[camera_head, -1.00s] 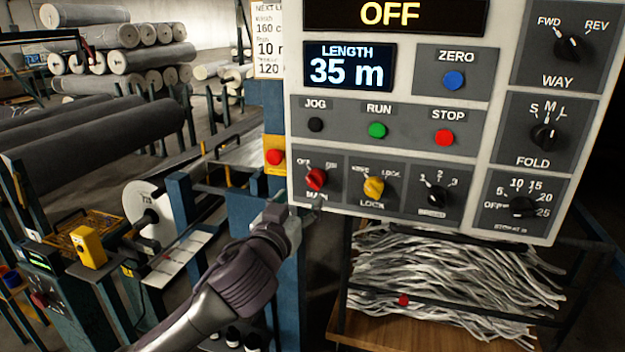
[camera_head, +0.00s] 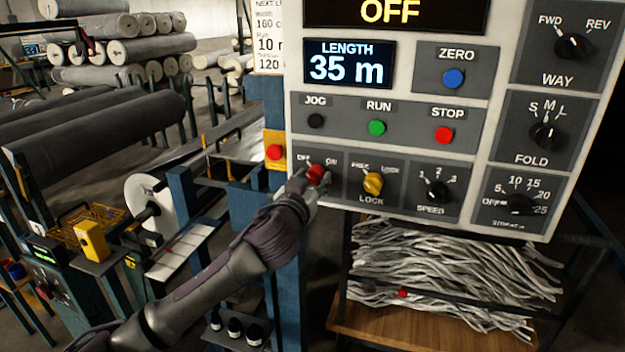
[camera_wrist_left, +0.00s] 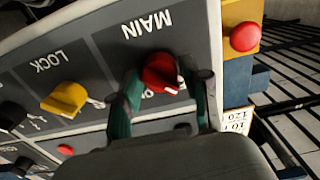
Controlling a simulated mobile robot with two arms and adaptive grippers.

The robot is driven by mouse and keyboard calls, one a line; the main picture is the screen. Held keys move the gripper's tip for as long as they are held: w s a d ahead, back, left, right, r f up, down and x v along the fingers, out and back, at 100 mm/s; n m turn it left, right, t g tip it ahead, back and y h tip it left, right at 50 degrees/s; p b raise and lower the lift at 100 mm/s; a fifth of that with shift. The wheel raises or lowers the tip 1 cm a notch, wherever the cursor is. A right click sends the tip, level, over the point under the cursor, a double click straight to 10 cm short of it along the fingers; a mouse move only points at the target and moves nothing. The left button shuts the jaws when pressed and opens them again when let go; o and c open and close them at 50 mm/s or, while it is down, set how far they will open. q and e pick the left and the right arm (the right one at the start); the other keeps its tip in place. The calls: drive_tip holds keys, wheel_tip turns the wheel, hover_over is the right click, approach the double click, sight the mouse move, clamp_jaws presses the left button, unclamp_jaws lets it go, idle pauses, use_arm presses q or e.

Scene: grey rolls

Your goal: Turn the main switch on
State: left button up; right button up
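The red MAIN switch knob (camera_head: 317,173) is at the lower left of the white control panel, with OFF and ON marked above it. My left gripper (camera_head: 308,184) is at the knob, coming from below left, and hides part of it. In the left wrist view the red knob (camera_wrist_left: 161,72) sits between the two spread fingers (camera_wrist_left: 165,98), with a gap visible on its right side. The fingers look open around it; whether one touches it I cannot tell. The large display (camera_head: 390,12) reads OFF. My right gripper is not in view.
The yellow LOCK knob (camera_head: 373,183) is just right of the MAIN switch. A red button on a yellow box (camera_head: 275,152) is close on the left. JOG, RUN and STOP buttons (camera_head: 377,128) are above. Grey strips (camera_head: 450,280) lie on a rack below.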

use_arm(q)
drive_tip(key=c, duration=0.6)
drive_tip(key=shift+c, duration=0.2)
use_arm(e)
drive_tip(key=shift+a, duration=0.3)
use_arm(q)
drive_tip(key=shift+m, duration=0.4)
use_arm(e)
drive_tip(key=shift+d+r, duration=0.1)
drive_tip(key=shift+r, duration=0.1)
use_arm(q)
drive_tip(key=m+p, duration=0.1)
drive_tip(key=m, duration=0.1)
drive_tip(key=shift+m+p, duration=0.35)
drive_tip(key=shift+m, duration=0.05)
drive_tip(key=m+p, duration=0.2)
drive_tip(key=m, duration=0.2)
drive_tip(key=shift+m, duration=0.3)
drive_tip(key=m+p, duration=0.3)
drive_tip(key=m, duration=0.2)
drive_tip(key=m+p, duration=0.1)
drive_tip(key=m, duration=0.3)
drive_tip(key=shift+m+p, duration=0.3)
drive_tip(key=shift+p, duration=0.1)
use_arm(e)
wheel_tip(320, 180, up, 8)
use_arm(q)
drive_tip(key=shift+f, duration=0.1)
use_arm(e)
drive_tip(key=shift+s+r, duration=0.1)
